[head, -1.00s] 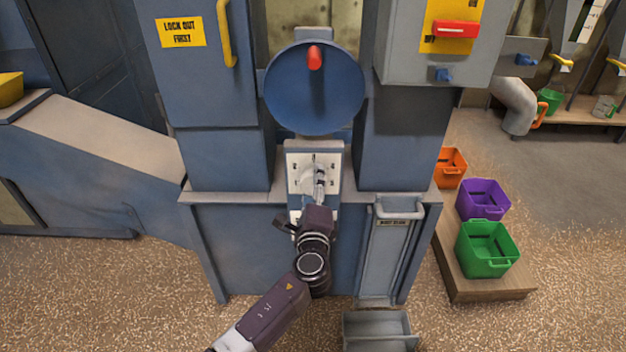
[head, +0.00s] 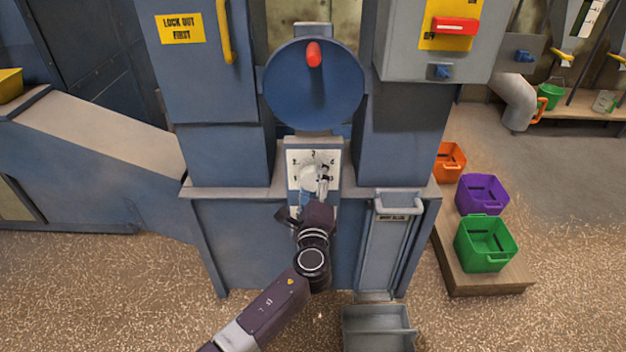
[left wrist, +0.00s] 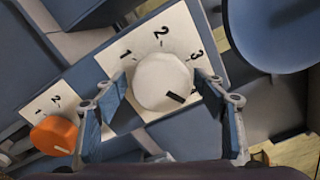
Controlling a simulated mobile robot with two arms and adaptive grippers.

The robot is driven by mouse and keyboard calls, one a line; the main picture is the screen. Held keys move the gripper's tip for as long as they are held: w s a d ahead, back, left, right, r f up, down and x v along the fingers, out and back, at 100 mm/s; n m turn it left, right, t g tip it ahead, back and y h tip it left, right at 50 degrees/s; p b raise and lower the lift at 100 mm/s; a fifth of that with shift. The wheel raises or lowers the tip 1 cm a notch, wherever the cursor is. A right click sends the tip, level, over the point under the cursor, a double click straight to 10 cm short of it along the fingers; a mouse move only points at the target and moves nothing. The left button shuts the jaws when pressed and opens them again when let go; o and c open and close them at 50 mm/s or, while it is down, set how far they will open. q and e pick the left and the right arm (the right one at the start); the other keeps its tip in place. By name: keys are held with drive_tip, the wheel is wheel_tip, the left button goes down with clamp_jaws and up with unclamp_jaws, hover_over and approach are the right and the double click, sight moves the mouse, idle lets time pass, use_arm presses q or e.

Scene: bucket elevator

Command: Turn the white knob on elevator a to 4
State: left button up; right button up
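The white knob (left wrist: 160,80) is round and sits on a white dial plate (left wrist: 180,22) with 1, 2 and 3 readable around it. A black mark shows on the lower right of its face. In the head view the white knob (head: 309,174) is partly hidden by my left gripper (head: 322,182). In the left wrist view my left gripper (left wrist: 162,88) is open, one finger on each side of the knob, with small gaps. The 4 is not readable in the wrist view. My right gripper is not in view.
An orange knob (left wrist: 54,135) on a second plate is close beside my left finger. The blue disc (head: 315,88) with a red handle (head: 314,54) hangs above the dial. A grey chute (head: 389,245) is at the right. Coloured buckets (head: 483,196) stand on a low wooden platform.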

use_arm(q)
drive_tip(key=s, duration=1.2)
drive_tip(key=shift+a, duration=0.1)
idle(0.4)
